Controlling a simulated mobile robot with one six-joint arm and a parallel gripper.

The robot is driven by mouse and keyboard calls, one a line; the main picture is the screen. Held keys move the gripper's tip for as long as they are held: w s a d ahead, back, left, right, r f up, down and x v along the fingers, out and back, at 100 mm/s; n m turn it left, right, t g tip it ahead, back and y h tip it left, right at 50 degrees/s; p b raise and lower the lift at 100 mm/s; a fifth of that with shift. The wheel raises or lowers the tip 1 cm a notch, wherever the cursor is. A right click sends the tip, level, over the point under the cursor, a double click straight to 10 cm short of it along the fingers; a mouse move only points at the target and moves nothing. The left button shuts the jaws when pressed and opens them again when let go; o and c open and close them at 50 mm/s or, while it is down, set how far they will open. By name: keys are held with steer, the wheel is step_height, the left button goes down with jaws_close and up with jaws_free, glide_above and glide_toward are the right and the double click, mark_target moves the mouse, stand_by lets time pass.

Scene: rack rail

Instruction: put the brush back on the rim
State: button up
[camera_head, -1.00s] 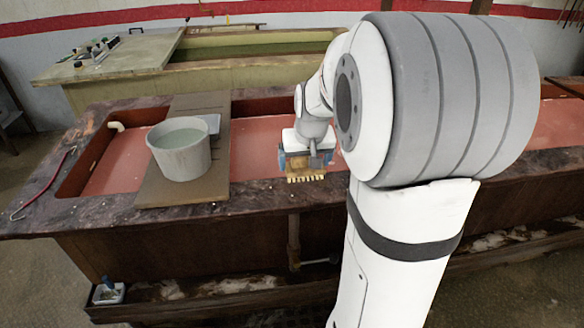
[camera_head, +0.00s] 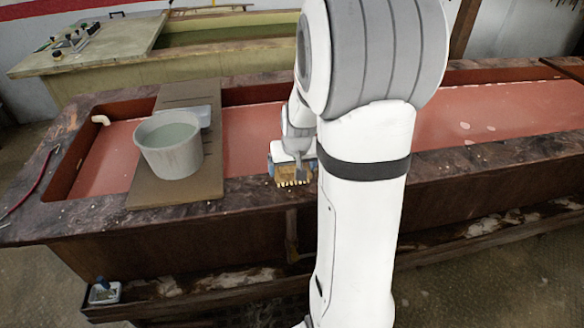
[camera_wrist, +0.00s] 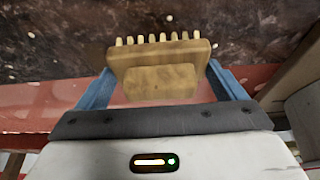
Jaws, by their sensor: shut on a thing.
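The brush (camera_wrist: 160,62) is a tan wooden block with a row of pale bristle tufts along one edge. In the wrist view my gripper (camera_wrist: 160,88) has its two blue fingers on either side of the brush, shut on it. The rim (camera_head: 245,195) is a dark, mottled, worn band around the reddish tank. Whether the brush touches the rim cannot be told. My arm hides the rim just right of the gripper.
A grey bucket of liquid (camera_head: 170,150) stands on a brown board (camera_head: 150,190) laid across the tank, left of my gripper. A small white tray (camera_head: 104,292) sits low at the front left. A greenish tank (camera_head: 220,55) stands behind. Rim between board and gripper looks clear.

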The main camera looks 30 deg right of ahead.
steer(key=shift+f, duration=0.3)
steer(key=shift+f, duration=0.25)
steer(key=o, duration=0.9)
steer(key=shift+r, duration=0.1)
steer(key=shift+r, duration=0.15)
